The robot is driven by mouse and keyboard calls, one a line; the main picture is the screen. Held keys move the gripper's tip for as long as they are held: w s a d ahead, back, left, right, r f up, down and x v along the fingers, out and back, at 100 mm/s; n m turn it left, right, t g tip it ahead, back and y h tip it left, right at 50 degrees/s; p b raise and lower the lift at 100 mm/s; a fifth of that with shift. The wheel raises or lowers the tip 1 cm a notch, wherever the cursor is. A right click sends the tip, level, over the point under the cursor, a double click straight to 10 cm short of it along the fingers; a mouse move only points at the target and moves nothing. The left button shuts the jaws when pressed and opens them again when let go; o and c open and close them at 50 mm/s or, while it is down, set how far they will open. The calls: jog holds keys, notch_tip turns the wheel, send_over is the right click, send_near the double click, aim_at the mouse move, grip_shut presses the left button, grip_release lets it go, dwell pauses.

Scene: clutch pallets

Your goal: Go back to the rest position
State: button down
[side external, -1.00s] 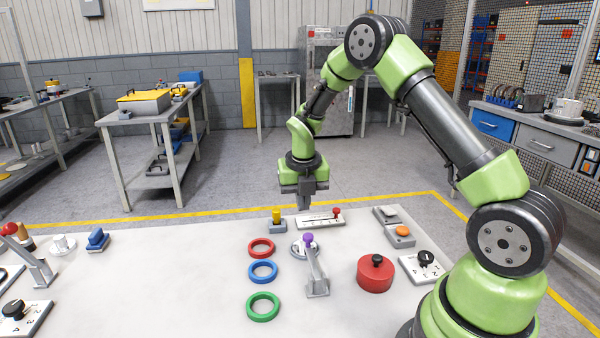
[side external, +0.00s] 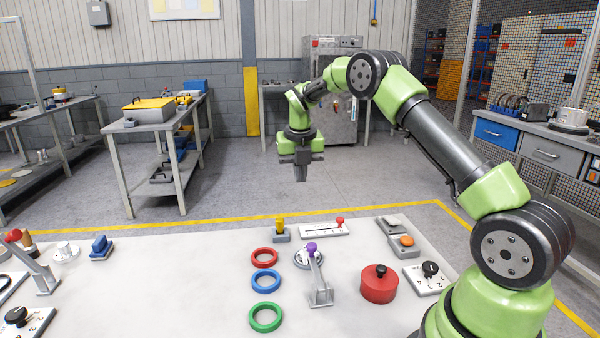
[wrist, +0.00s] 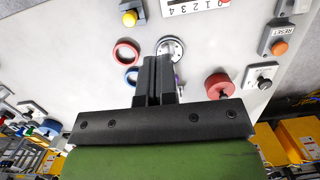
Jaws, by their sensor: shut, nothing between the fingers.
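My gripper (side external: 301,174) is shut and empty. In the side external view it points down in the air, above and beyond the far edge of the white table (side external: 180,285). It is well clear of everything on the table. In the wrist view my gripper (wrist: 154,62) shows its two dark fingers together. They cover part of the table, including part of the blue ring (wrist: 131,76) and of the purple-knobbed lever.
The table holds a slider panel (side external: 324,230), a yellow-topped switch (side external: 280,230), red (side external: 264,257), blue (side external: 265,281) and green (side external: 265,317) rings, a purple-knobbed lever (side external: 318,285), a red lidded pot (side external: 379,285), an orange button (side external: 406,241) and a dial (side external: 430,272). Air around my gripper is free.

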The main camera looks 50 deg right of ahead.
jog(key=s+a+r+m+t+y, duration=0.1)
jog(key=s+a+r+m+t, duration=0.1)
jog(key=s+a+r+m, duration=0.35)
jog(key=s+a+r+m+t, duration=0.1)
jog(key=s+a+r+m, duration=0.2)
jog(key=a+r+m, duration=0.45)
jog(key=s+a+r+m+t+y, duration=0.1)
jog(key=s+a+m, duration=0.2)
jog(key=s+m, duration=0.5)
jog(key=s+a+m+t+y, duration=0.1)
jog(key=s+a+m, duration=0.3)
jog(key=s+m, duration=0.5)
jog(key=shift+a+r+m+t+y, duration=0.25)
jog(key=shift+r+m+t+y, duration=0.1)
jog(key=shift+m+t, duration=0.15)
